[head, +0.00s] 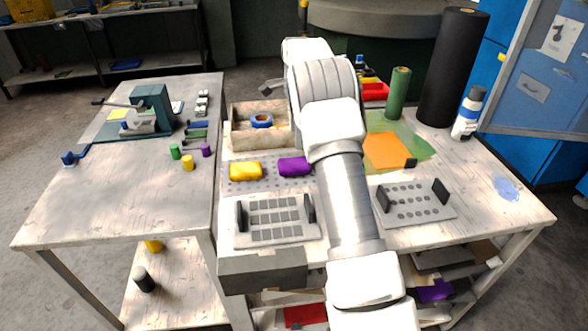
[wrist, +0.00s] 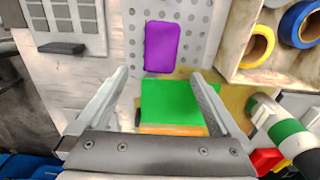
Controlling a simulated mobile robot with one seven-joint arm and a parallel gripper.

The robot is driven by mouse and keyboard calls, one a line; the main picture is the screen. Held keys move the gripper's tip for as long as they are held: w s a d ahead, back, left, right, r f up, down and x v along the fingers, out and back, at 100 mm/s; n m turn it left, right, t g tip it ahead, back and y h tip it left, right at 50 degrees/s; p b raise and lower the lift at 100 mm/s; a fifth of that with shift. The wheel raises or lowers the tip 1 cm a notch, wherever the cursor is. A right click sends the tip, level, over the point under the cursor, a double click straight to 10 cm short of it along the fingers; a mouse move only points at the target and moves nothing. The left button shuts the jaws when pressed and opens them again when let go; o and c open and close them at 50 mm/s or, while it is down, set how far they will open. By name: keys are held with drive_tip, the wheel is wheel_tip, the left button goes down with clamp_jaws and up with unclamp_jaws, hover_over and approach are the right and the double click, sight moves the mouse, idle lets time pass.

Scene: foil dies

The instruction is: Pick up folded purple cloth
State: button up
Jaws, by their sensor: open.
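The folded purple cloth (head: 295,167) lies on a perforated plate (head: 232,187) on the right-hand table, partly beside my arm in the head view. In the wrist view the purple cloth (wrist: 161,46) is a rounded rectangle just beyond my fingertips. My gripper (wrist: 160,75) is open and empty, its two fingers spread wide. The cloth is not between the fingers. In the head view my arm hides most of the gripper.
A folded yellow cloth (head: 245,171) lies left of the purple one. A wooden box (head: 241,137) with tape rolls stands behind. Green (wrist: 172,100) and orange sheets lie near my fingers. A slotted grey rack (head: 272,237) stands in front. A tall black roll (head: 452,68) stands back right.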

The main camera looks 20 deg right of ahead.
hover_over(294, 162)
drive_tip(key=f, duration=0.6)
drive_tip(key=shift+s+d+f+b, duration=0.1)
drive_tip(key=shift+d+f+b, duration=0.1)
drive_tip(key=shift+d+b, duration=0.1)
drive_tip(key=shift+a+f, duration=0.15)
drive_tip(key=shift+f, duration=1.15)
drive_tip(key=shift+a+f, duration=0.15)
drive_tip(key=shift+f, duration=1.15)
drive_tip(key=c, duration=1.2)
drive_tip(key=shift+r, duration=0.1)
wheel_tip(294, 162, up, 10)
drive_tip(key=shift+f+p, duration=0.1)
drive_tip(key=shift+p, duration=0.2)
